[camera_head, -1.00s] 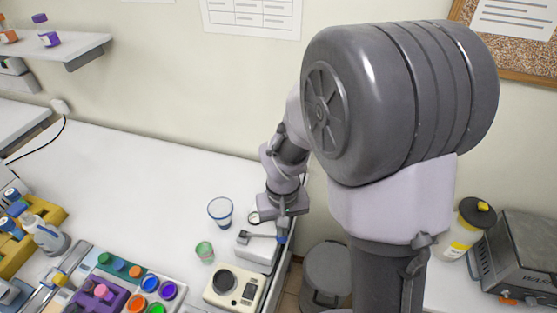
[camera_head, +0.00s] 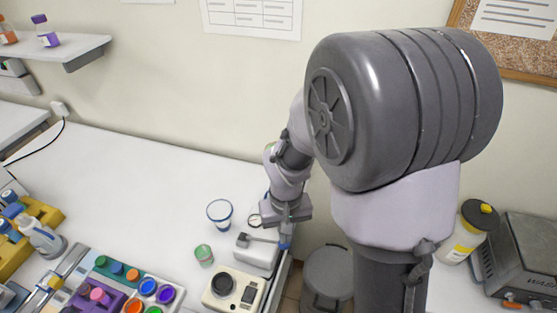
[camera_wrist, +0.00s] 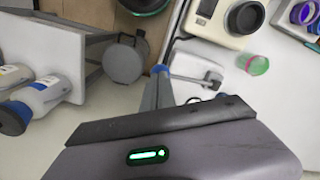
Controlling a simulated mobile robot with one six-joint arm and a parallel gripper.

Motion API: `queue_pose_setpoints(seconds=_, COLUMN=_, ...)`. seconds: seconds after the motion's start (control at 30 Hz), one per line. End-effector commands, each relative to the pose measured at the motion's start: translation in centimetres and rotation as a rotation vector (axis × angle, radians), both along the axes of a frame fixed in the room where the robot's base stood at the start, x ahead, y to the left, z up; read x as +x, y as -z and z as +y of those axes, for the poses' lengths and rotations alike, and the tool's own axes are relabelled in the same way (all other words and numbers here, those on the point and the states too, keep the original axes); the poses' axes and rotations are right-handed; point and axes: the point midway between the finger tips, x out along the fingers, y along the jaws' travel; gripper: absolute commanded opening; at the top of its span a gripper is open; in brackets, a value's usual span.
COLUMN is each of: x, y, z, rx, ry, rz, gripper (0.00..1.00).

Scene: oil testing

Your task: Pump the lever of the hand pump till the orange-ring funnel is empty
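The hand pump (camera_head: 256,256) is a pale box on the bench's right edge, with a dark lever (camera_head: 262,239) across its top. It also shows in the wrist view (camera_wrist: 194,66), with the lever's dark end (camera_wrist: 212,80). My gripper (camera_head: 285,241) points down at the pump's right side. Its narrow grey fingers (camera_wrist: 162,82) are close together at a blue piece in line with the lever; they appear shut on the lever's end, though the contact is small and partly hidden. I cannot make out an orange-ring funnel in either view.
A clear blue-rimmed cup (camera_head: 220,213) and a green cup (camera_head: 204,255) stand left of the pump. A small gauge (camera_head: 254,220) is behind it, and a cream device (camera_head: 233,288) in front. A grey bin (camera_head: 327,277) is beside the bench. The bench's back left is clear.

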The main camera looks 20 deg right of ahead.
Motion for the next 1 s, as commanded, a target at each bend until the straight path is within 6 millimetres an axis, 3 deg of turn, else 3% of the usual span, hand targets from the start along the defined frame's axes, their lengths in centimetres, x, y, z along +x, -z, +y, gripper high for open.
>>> queue_pose_setpoints(seconds=0.2, x=-0.2, y=1.4, z=-0.2, rx=0.000, ry=0.000, rz=0.000, gripper=0.00)
queue_pose_setpoints(seconds=0.53, x=-0.2, y=1.4, z=-0.3, rx=0.000, ry=0.000, rz=0.000, gripper=0.00)
queue_pose_setpoints(seconds=1.0, x=-0.3, y=3.0, z=-0.4, rx=0.000, ry=0.000, rz=0.000, gripper=0.00)
